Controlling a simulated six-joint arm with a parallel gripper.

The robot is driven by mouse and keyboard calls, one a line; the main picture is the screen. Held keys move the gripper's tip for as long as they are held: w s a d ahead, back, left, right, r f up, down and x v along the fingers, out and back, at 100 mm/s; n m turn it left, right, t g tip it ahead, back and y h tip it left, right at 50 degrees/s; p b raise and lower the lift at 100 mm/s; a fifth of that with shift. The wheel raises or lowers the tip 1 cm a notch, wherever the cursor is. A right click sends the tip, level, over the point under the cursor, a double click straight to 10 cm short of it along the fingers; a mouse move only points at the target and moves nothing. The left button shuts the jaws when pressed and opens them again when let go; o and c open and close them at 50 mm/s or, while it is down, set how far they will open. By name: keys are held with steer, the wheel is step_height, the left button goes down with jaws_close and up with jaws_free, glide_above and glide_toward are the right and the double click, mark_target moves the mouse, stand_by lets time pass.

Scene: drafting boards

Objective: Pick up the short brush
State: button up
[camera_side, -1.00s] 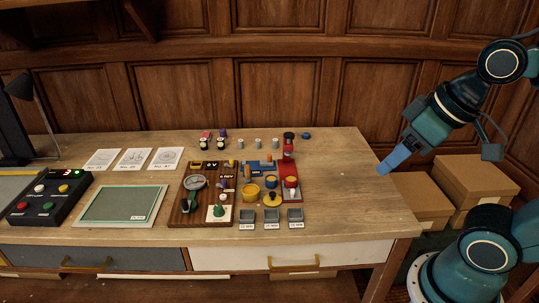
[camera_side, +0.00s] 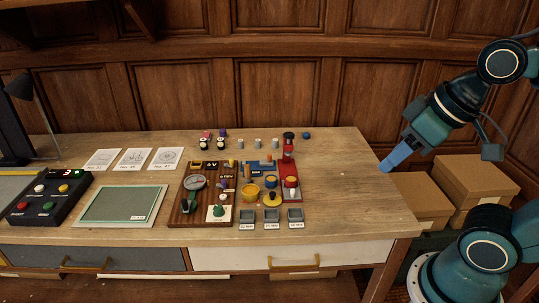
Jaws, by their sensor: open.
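My gripper (camera_side: 388,164) hangs in the air just off the right end of the wooden desk (camera_side: 345,190), pointing down and left. Its blue fingers overlap in this view, so no gap shows, and I see nothing held in it. I cannot make out a short brush for certain. Two small upright items, one pink-topped (camera_side: 206,141) and one purple-topped (camera_side: 222,139), stand near the back of the desk, well left of my gripper. They are too small to identify.
A dark wooden panel with a gauge (camera_side: 195,183) and a red and blue panel (camera_side: 290,170) stand mid-desk. Three small grey trays (camera_side: 270,218) lie in front. A green-framed board (camera_side: 122,206) and black button box (camera_side: 48,198) lie left. The desk's right end is clear.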

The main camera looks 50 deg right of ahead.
steer(key=w+r+m+g, duration=0.1)
steer(key=w+r+m, duration=0.35)
steer(key=w, duration=0.75)
steer(key=m+g, duration=0.5)
steer(key=m, duration=0.3)
glide_above(248, 165)
step_height(248, 165, down, 20)
steer(key=shift+w+d, duration=0.1)
steer(key=shift+f, duration=4.3)
